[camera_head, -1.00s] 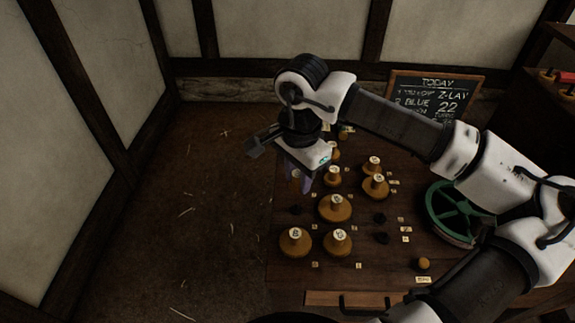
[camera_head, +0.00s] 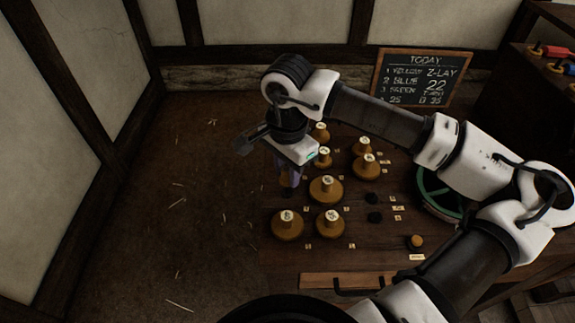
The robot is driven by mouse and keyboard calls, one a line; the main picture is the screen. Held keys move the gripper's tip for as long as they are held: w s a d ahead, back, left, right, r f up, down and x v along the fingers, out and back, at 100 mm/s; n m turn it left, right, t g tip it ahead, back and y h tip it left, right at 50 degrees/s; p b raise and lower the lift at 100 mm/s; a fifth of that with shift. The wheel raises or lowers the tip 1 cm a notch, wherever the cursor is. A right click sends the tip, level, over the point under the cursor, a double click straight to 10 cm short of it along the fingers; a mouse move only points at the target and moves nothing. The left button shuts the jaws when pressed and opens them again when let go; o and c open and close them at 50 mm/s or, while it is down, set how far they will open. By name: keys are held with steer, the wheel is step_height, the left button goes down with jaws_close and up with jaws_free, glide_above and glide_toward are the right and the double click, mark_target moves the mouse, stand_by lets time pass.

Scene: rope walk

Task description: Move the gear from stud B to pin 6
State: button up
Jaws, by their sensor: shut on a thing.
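My gripper (camera_head: 290,178) points down at the left edge of the table, its fingers partly hidden by my wrist. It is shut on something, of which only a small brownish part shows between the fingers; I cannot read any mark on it. Wooden gears with pale marked tops stand on the table: two at the front left (camera_head: 287,225) (camera_head: 328,222), one behind them (camera_head: 326,189), and several farther back (camera_head: 366,168). Two bare dark posts (camera_head: 374,198) (camera_head: 374,217) stand right of the middle. Which post is stud B or pin 6 is too small to read.
A green spoked wheel (camera_head: 430,190) stands at the right, partly behind my arm. A small orange knob (camera_head: 416,241) is at the front right. A chalkboard (camera_head: 423,78) stands at the back. The floor left of the table is clear apart from straw.

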mark_target(287, 187)
steer(key=shift+f+b, duration=1.05)
steer(key=shift+f, duration=0.25)
steer(key=shift+f+b, duration=0.5)
steer(key=shift+b, duration=0.95)
steer(key=o, duration=0.9)
steer(key=shift+o, duration=0.2)
steer(key=shift+r, duration=0.1)
steer(key=shift+r+p, duration=2.05)
steer(key=shift+r, duration=1.9)
steer(key=shift+s+f, duration=0.1)
